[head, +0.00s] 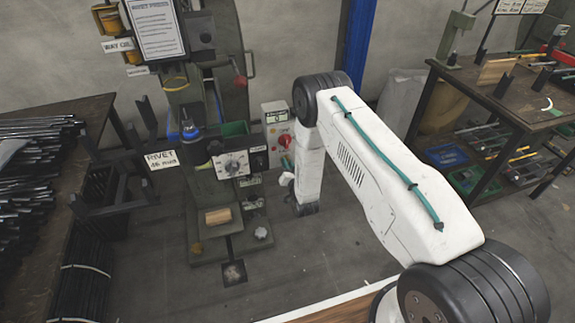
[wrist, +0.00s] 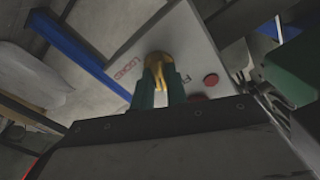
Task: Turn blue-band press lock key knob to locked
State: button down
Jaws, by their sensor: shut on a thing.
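The lock key knob (wrist: 158,62) is brass-yellow and stands on a pale panel (wrist: 188,45) in the wrist view. Red lettering beginning "LOC" is to its left, and a partly hidden word beginning with "F" is to its right. My gripper (wrist: 158,88) has its two green fingers shut on the knob, one on each side. Which mark the knob points to cannot be told. In the head view the press (head: 190,132) with a blue band stands left of my arm. My gripper there is mostly hidden behind my arm.
A red round button (wrist: 211,80) sits close to the right finger. In the head view a control box (head: 276,115) with a red knob (head: 284,140) is beside my forearm.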

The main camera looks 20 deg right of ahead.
jog(key=m, duration=1.2)
jog(key=shift+d+f+m, duration=0.15)
jog(key=shift+d+m, duration=0.05)
jog(key=shift+m, duration=0.2)
dwell(0.3)
jog(key=c, duration=1.4)
grip_release()
jog(key=s, duration=0.8)
